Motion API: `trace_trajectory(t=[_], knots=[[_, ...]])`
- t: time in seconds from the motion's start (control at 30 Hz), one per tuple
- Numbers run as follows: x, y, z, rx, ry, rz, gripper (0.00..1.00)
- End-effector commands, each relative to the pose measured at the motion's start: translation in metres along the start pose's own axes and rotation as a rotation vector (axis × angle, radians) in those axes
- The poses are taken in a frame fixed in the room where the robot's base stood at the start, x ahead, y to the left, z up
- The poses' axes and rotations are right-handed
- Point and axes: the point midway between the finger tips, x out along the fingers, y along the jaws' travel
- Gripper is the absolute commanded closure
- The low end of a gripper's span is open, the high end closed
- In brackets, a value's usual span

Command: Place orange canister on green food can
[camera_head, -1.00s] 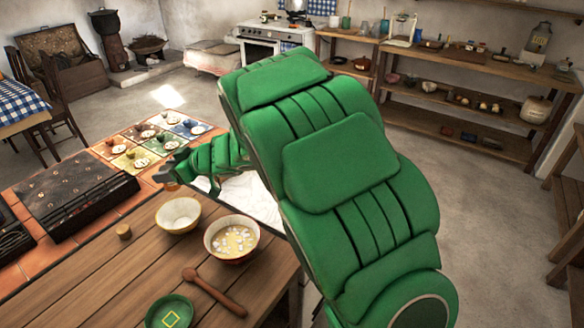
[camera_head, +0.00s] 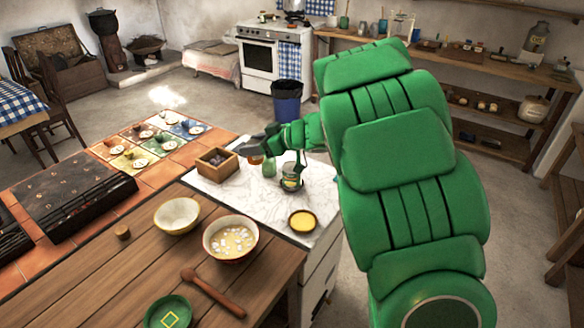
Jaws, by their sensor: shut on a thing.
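My gripper (camera_head: 256,148) is over the far part of the white marble counter and points left. It is shut on the small orange canister (camera_head: 255,160), of which only a little shows below the fingers. The green food can (camera_head: 291,183), with a pale label, stands on the marble counter to the right of and nearer than my gripper. The canister is apart from the can. Green parts of my arm overlap the top of the can, so its top is hard to make out.
A small green bottle (camera_head: 269,170) stands between gripper and can. A wooden box (camera_head: 217,164) of dark items is left, a yellow-filled dish (camera_head: 303,221) nearer. Two bowls, a wooden spoon (camera_head: 214,293) and a green plate (camera_head: 169,313) lie on the wooden table (camera_head: 110,270).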

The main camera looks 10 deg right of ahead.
Motion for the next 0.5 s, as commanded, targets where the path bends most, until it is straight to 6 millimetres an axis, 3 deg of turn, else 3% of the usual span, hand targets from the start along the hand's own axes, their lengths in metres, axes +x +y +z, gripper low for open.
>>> trace_trajectory(t=[0.3, 0.5], knots=[[-0.069, 0.035, 0.026, 0.019, 0.002, 0.048, 0.75], [-0.098, 0.046, 0.039, 0.027, 0.001, 0.068, 0.75]])
